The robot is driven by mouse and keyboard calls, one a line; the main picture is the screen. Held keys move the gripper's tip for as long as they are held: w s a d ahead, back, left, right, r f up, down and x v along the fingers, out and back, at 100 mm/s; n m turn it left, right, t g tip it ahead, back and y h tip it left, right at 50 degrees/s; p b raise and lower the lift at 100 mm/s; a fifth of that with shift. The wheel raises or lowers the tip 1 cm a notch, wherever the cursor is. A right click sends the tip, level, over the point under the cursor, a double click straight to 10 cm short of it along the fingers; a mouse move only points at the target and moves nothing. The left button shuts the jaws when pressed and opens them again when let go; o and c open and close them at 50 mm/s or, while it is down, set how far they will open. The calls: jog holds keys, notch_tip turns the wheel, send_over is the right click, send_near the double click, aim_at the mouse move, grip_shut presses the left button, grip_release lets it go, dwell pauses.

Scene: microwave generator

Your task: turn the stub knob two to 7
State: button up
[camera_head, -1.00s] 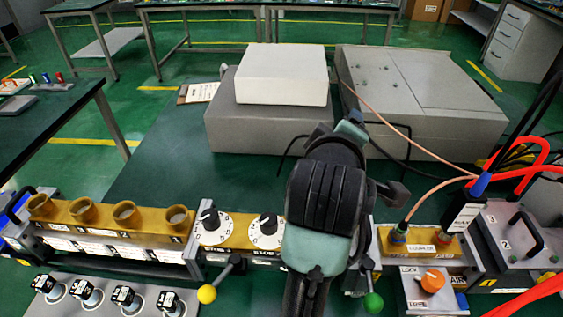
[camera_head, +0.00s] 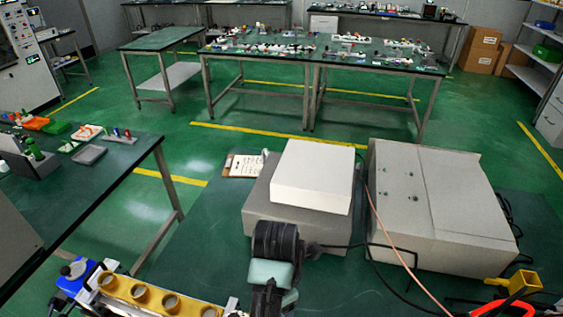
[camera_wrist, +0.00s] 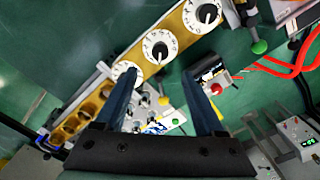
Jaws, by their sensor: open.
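Three white dials with black pointer knobs sit in a row on a yellow bar in the wrist view: an upper right dial (camera_wrist: 203,15), a middle dial (camera_wrist: 160,46) and a lower left dial (camera_wrist: 122,73). I cannot read which one is stub knob two, nor the pointer settings. My gripper (camera_wrist: 160,75) is open and empty, with its two dark fingers apart. The left finger partly covers the lower left dial. The middle dial shows between and beyond the fingertips. The dials are outside the head view, where only part of my arm shows.
A yellow bar with round cups (camera_head: 140,294) continues left of the dials. A green ball lever (camera_wrist: 259,47) and a box with a red button (camera_wrist: 216,88) stand to the right. A white box (camera_head: 313,176) and a large grey case (camera_head: 440,205) occupy the bench behind.

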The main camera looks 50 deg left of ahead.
notch_tip(320, 180, down, 13)
jog(key=shift+r, duration=0.1)
dwell(0.3)
jog(key=shift+c, duration=0.3)
grip_shut()
